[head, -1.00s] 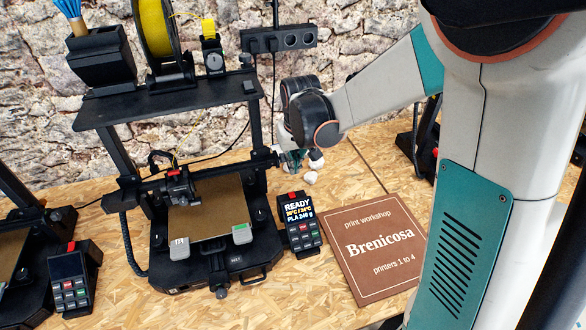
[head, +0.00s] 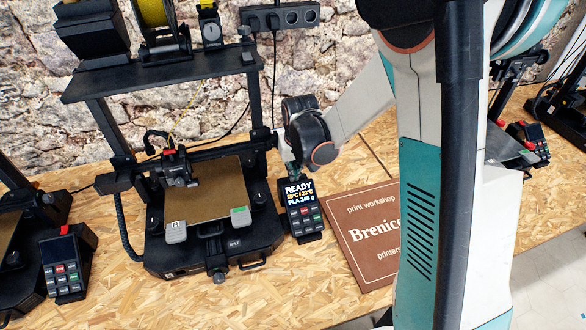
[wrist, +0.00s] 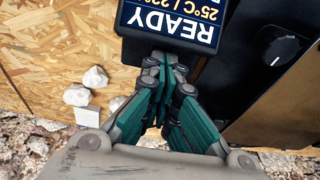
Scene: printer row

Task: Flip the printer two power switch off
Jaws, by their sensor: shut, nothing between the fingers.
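A black printer (head: 215,240) with a tan bed stands in the middle of the head view; its small front label is too small to read surely. Its control box (head: 304,221) shows a lit READY screen and a keypad. The same lit screen (wrist: 172,22) shows upside down in the wrist view. My gripper (head: 291,168) is at the top edge of this box, fingers shut and empty. In the wrist view my fingertips (wrist: 160,60) overlap that edge; I cannot tell whether they touch it. The red switch on top of the box is hidden behind my gripper.
A second control box (head: 65,265), with a dark screen and a red switch (head: 66,230), is at the left. A brown workshop sign (head: 362,255) lies at right. White lumps (wrist: 85,85) lie beside the box. A power strip (head: 280,17) is on the stone wall.

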